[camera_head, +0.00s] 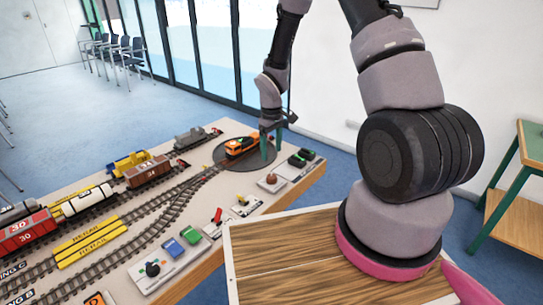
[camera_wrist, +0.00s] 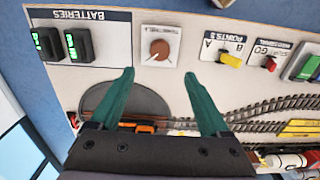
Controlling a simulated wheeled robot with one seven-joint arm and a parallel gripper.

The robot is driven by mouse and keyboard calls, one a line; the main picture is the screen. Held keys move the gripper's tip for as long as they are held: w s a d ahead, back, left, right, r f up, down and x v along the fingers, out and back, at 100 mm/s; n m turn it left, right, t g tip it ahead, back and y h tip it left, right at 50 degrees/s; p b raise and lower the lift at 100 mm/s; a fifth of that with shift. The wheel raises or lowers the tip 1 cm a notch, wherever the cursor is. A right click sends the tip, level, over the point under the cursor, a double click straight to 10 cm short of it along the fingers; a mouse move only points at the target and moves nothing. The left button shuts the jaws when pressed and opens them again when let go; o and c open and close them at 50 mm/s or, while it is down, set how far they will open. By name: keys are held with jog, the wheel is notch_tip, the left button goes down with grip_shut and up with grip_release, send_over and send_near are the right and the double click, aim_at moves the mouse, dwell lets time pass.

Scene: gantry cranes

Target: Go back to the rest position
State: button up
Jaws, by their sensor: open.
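My gripper (camera_head: 271,147) is at the far end of the table, above the edge of the dark round turntable (camera_head: 258,161). In the wrist view its two green fingers (camera_wrist: 158,100) are spread wide apart with nothing between them. An orange locomotive (camera_head: 240,147) sits on the turntable beside the fingers; in the wrist view it is mostly hidden behind the gripper body. A reddish-brown knob (camera_head: 271,179) on a white plate stands close by, and in the wrist view the knob (camera_wrist: 159,50) lies beyond the fingertips.
The table (camera_head: 205,262) carries tracks, wagons such as a brown one (camera_head: 148,171), yellow plates (camera_head: 92,243), a blue button (camera_head: 190,236) and a green button (camera_head: 173,248). Batteries (camera_head: 301,158) stand at the right edge. A wooden tray (camera_head: 285,270) is at the front; a green-legged table (camera_head: 513,180) stands right.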

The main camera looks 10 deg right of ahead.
jog(key=s+d+r+m+t, duration=0.2)
jog(key=d+r+m, duration=0.1)
jog(key=r, duration=0.9)
jog(key=s+d+r+m+t, duration=0.1)
jog(key=s+d+r+m, duration=0.15)
jog(key=r, duration=1.05)
jog(key=s+r+m+t+y, duration=0.2)
jog(key=s+r+m+t, duration=0.2)
jog(key=s+r, duration=1.1)
jog(key=s+m, duration=0.1)
jog(key=s, duration=0.2)
jog(key=shift+d+r+m, duration=0.25)
jog(key=shift+d+m, duration=0.1)
